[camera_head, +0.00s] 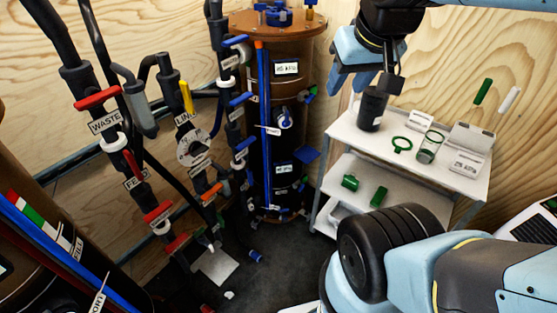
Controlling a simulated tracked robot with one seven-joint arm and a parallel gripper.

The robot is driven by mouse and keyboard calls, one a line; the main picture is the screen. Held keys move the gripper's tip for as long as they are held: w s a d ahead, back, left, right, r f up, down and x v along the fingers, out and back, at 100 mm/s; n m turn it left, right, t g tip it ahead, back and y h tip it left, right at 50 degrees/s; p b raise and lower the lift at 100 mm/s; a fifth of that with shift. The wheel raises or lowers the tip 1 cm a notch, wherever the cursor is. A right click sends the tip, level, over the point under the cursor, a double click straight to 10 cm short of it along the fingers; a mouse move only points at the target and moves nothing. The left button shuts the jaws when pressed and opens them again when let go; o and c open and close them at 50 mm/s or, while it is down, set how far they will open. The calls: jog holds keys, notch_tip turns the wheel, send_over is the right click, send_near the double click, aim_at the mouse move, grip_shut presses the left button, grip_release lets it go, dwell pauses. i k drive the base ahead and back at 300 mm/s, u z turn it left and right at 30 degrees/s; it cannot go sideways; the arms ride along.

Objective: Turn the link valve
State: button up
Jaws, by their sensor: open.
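The link valve's yellow handle (187,97) stands upright on a dark pipe in the left half of the head view. A white label reading LINK (185,118) sits just below it. My gripper (352,86) is at the upper right of the view, with its fingers pointing down near the black container on the cart. It is open, and I see nothing held in it. It is well to the right of the yellow handle, apart from it.
A tall dark tank (288,110) stands between pipes and white cart (345,132). The cart carries a black container (372,110) and a green ring (402,145).

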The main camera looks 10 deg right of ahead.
aim_at(183, 96)
jog(key=u, duration=0.15)
jog(key=k, duration=0.5)
jog(key=u, duration=0.7)
jog(key=i, duration=0.5)
jog(key=z, duration=0.15)
